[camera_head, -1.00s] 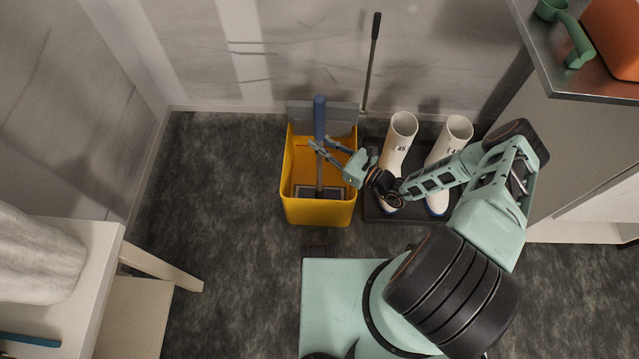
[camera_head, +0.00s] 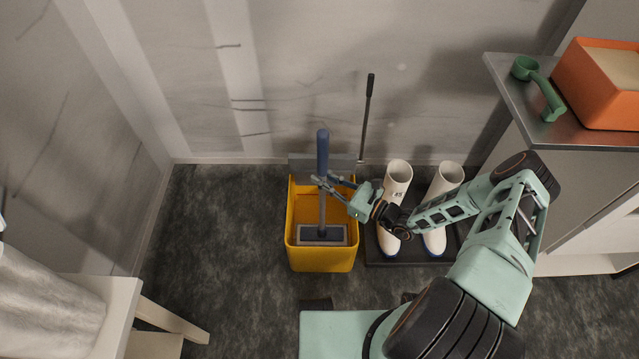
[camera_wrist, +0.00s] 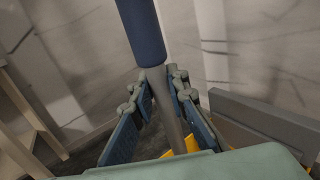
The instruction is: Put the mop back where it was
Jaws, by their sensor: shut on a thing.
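The mop has a blue handle grip (camera_head: 323,152), a grey shaft and a flat grey-blue head (camera_head: 322,235). It stands roughly upright, its head within the outline of the yellow bucket (camera_head: 322,262). From above I cannot tell whether the head touches the bucket's floor. My gripper (camera_head: 328,182) is shut on the mop's shaft just below the blue grip. In the wrist view, the fingers (camera_wrist: 160,100) close around the grey shaft (camera_wrist: 168,105), with the blue grip (camera_wrist: 143,32) above them. The bucket's lower part is mostly hidden there.
White boots (camera_head: 394,205) stand on a dark tray (camera_head: 410,255) right of the bucket. A dark-handled rod (camera_head: 366,115) leans at the wall behind. A steel counter (camera_head: 510,85) with a green scoop (camera_head: 541,88) and orange bin (camera_head: 600,85) is at right. Floor left of the bucket is clear.

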